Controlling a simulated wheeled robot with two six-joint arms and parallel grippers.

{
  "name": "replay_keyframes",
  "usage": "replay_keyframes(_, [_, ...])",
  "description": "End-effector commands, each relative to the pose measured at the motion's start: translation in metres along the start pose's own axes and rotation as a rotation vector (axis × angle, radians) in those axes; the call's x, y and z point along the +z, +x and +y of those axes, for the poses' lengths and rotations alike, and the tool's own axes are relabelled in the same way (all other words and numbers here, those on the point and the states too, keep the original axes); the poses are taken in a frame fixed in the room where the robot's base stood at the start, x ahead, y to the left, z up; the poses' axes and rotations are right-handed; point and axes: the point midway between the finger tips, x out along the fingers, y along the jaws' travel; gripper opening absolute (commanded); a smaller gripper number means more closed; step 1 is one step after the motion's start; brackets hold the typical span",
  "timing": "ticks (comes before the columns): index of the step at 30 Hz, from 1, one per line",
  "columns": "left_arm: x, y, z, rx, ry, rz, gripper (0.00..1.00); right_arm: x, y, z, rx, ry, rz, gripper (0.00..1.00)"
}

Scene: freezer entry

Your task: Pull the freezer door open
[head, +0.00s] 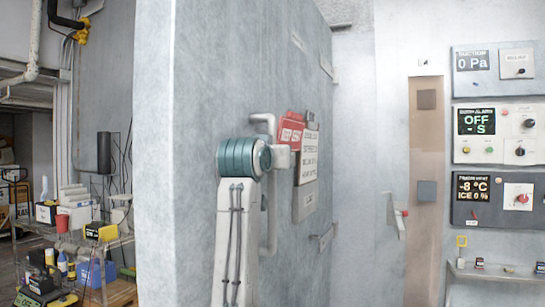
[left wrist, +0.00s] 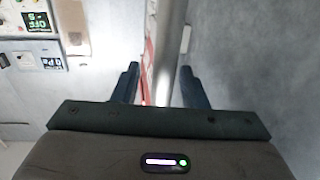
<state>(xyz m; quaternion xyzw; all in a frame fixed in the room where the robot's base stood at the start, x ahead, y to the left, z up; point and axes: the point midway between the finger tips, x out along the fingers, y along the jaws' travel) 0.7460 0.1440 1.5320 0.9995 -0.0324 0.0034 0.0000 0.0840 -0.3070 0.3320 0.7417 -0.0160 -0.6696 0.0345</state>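The freezer door (head: 225,70) is a tall, thick grey panel in the head view. It stands at a steep angle to me, with its pale near edge on the left. A vertical metal bar handle (head: 271,228) is on its face, partly hidden by my left arm. In the left wrist view the handle (left wrist: 172,40) runs between the two dark fingers of my left gripper (left wrist: 160,72). The fingers are apart, with a visible gap on the left side of the bar and little gap on the right. In the head view the left fingers are hidden. My right gripper is not in view.
A red-and-white sign (head: 291,135) hangs on the door beside the handle. Control panels (head: 495,135) and a small shelf (head: 495,275) are on the right wall. Shelving with boxes (head: 75,215) stands at left.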

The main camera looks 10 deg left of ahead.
Motion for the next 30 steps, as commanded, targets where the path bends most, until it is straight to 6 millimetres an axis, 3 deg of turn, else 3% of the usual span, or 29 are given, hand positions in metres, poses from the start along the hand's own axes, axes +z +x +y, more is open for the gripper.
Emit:
replay_keyframes(8, [0.003, -0.008, 0.0, 0.001, 0.0, -0.002, 0.39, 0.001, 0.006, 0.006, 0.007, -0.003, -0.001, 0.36])
replay_keyframes(21, [0.003, -0.089, 0.001, 0.001, -0.001, 0.002, 0.39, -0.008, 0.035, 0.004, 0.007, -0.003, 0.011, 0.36])
replay_keyframes(30, [0.001, -0.109, 0.0, 0.001, 0.0, -0.001, 0.39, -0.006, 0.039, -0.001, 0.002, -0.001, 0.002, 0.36])
